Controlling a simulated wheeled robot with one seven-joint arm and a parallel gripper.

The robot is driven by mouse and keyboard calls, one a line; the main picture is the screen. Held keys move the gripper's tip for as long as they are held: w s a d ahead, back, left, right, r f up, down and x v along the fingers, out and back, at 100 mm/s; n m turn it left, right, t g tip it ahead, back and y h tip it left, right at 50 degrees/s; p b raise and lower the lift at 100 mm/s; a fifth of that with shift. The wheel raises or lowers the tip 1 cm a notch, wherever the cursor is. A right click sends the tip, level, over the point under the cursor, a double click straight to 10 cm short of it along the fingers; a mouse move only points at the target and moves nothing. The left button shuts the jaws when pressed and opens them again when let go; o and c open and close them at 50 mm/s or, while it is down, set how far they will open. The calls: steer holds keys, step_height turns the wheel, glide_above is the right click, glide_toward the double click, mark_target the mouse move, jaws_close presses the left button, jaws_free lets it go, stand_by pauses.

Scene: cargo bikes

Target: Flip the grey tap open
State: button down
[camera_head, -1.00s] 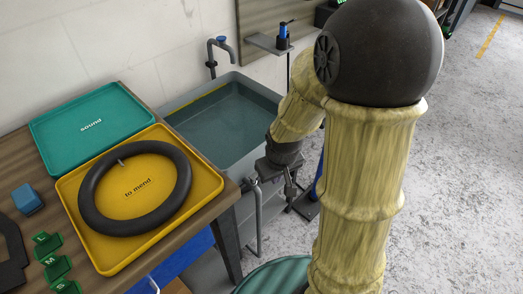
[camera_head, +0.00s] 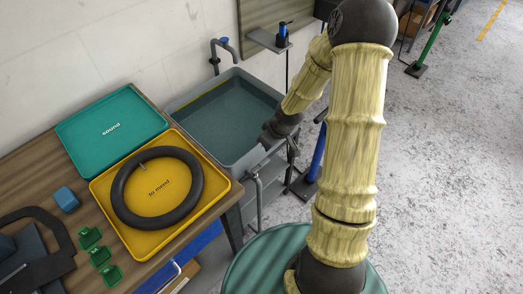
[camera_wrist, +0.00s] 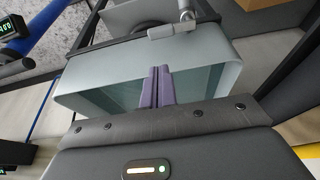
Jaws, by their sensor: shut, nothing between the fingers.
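A grey tap with a flat lever (camera_wrist: 175,31) shows at the top of the wrist view, beside the basin rim. In the head view, the grey tap and its pipe (camera_head: 257,190) stand at the basin's front right side. My gripper (camera_wrist: 160,70) is shut and empty, its two purple fingers together. In the wrist view the fingers lie over the basin, below the lever and apart from it in the picture. In the head view my gripper (camera_head: 291,148) is beside the basin's right edge, and its fingertips are hard to make out.
The grey water basin (camera_head: 268,93) has a wall tap with a blue knob (camera_head: 225,41) behind it. A wooden bench on the left holds a teal tray (camera_head: 85,135) and a yellow tray (camera_head: 224,183) with a black tyre. A blue stand post (camera_head: 317,155) is close right of my gripper.

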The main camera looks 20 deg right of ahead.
mark_target(261, 166)
steer(key=shift+s, duration=0.15)
steer(key=b+x, duration=0.1)
steer(key=x, duration=0.9)
